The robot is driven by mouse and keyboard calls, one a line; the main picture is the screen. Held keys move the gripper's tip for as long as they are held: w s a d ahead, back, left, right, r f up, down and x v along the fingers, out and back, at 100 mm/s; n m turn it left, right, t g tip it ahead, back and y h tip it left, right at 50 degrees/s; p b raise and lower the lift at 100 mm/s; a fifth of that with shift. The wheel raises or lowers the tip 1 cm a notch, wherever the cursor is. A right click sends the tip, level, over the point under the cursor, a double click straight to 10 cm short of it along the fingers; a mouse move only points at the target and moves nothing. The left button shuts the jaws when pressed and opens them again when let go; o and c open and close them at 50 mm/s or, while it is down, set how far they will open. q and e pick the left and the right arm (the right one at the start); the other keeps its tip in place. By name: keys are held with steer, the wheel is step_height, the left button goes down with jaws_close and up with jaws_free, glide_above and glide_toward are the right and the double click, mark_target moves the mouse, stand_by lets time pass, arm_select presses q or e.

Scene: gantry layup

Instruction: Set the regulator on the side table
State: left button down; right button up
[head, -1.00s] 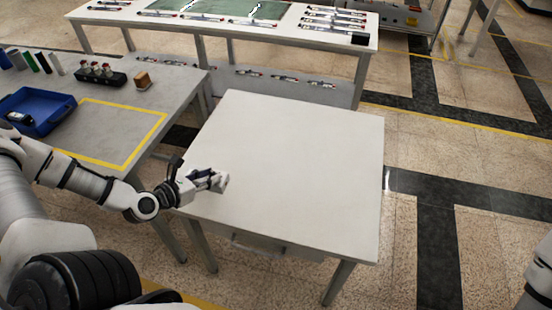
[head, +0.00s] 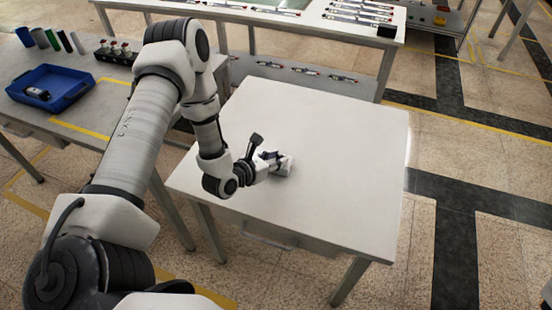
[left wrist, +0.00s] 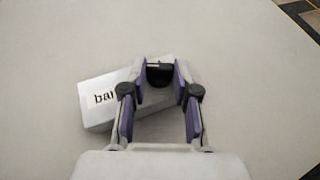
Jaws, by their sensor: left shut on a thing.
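The regulator (head: 285,168) appears as a small pale box over the middle-left of the side table (head: 335,140). In the left wrist view the pale box (left wrist: 103,101) bears a label of which "ba" and part of another letter show. A dark round part of it sits between the fingers. My left gripper (head: 273,160) is shut on the regulator, low over the white tabletop. Its fingers (left wrist: 160,80) hide part of the box in the wrist view. I cannot tell whether the box touches the table. My right gripper is not in view.
The side table is otherwise bare, with free room right and behind. A grey workbench (head: 108,88) stands left, with a blue tray (head: 76,92) holding a dark item. A long white bench (head: 330,32) with several slim parts stands behind.

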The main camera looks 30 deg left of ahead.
arm_select(q)
steer(key=shift+w+f, duration=0.1)
steer(key=shift+f, duration=0.25)
steer(key=shift+f+b, duration=0.15)
steer(key=shift+b, duration=0.2)
steer(key=c, duration=0.9)
jaws_free()
steer(key=shift+o, duration=0.2)
steer(key=shift+r+p, duration=0.35)
steer(key=shift+p, duration=0.1)
steer(key=v, duration=1.2)
steer(key=shift+p, duration=0.35)
steer(key=shift+f, duration=0.1)
